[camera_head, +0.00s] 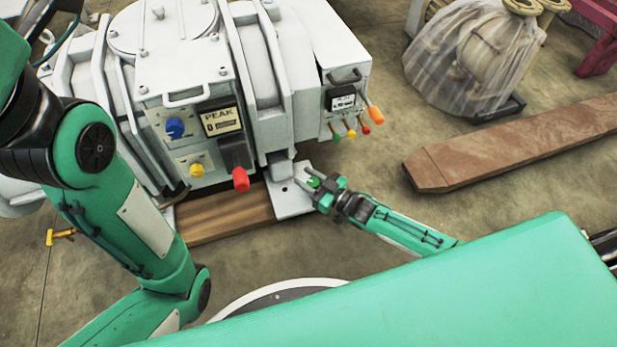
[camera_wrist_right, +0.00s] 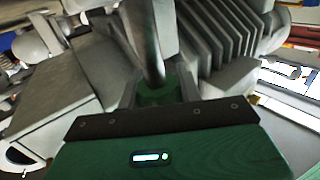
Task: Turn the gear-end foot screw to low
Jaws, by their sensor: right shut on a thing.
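The white vacuum machine (camera_head: 185,60) stands on wooden beams at the upper left of the head view. A white foot plate (camera_head: 290,199) juts out at its front corner, with a small green screw head (camera_head: 313,182) on it. My right gripper (camera_head: 316,187) reaches in from the right and is shut on this green screw. In the right wrist view the green screw (camera_wrist_right: 156,92) shows dimly between my fingers, partly hidden. My left arm fills the left of the head view, but its gripper is out of sight.
The machine's front carries a blue knob (camera_head: 176,128), a yellow knob (camera_head: 197,170), a red handle (camera_head: 240,179) and several small coloured levers. A wooden beam (camera_head: 520,145) and a plastic-wrapped object (camera_head: 475,55) lie on the floor at the right. Floor between is clear.

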